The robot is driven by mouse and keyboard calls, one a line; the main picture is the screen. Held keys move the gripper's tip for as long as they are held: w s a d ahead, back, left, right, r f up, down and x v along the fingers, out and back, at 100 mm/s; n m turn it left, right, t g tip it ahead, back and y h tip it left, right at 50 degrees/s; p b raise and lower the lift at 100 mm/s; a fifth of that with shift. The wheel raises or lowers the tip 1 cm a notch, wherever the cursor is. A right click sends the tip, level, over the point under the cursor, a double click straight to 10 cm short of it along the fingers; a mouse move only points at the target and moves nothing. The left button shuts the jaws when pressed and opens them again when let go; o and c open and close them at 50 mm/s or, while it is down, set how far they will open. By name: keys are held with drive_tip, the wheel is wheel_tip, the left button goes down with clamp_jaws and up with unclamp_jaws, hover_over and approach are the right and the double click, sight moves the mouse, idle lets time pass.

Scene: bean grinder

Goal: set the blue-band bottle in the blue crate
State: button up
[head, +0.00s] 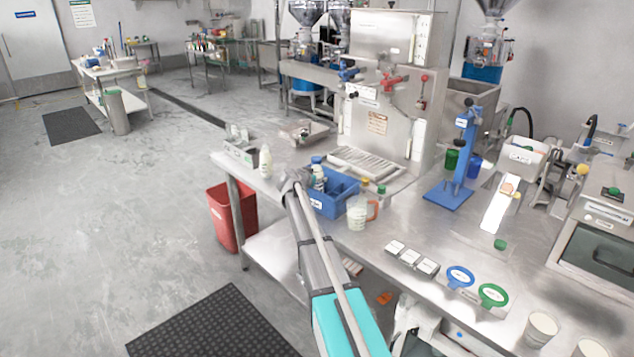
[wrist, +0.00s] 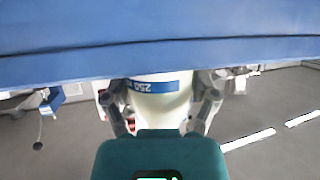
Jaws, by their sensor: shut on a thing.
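The blue-band bottle (wrist: 158,95) is white with a blue band marked 250, shown upside down in the wrist view. My gripper (wrist: 160,108) is shut on it, one finger on each side. The blue crate (wrist: 160,60) fills the top of the wrist view and hides part of the bottle. In the head view the blue crate (head: 325,207) stands on the steel table, and my gripper (head: 300,178) is at its left end. A white bottle with a blue cap (head: 317,161) shows there beside the gripper, partly hidden. I cannot tell if the held bottle touches the crate floor.
A white bottle (head: 266,162) stands left of the crate. A metal grate (head: 365,162) lies behind. A red bin (head: 232,215) is below the table's left edge.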

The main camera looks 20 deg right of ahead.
drive_tip(key=shift+f+b, duration=0.6)
idle(0.3)
drive_tip(key=o, duration=0.8)
drive_tip(key=shift+r, duration=0.15)
drive_tip(key=shift+r+p, duration=0.6)
drive_tip(key=shift+p, duration=0.15)
drive_tip(key=p+v, duration=0.4)
drive_tip(key=v, duration=0.8)
drive_tip(key=shift+f, duration=0.1)
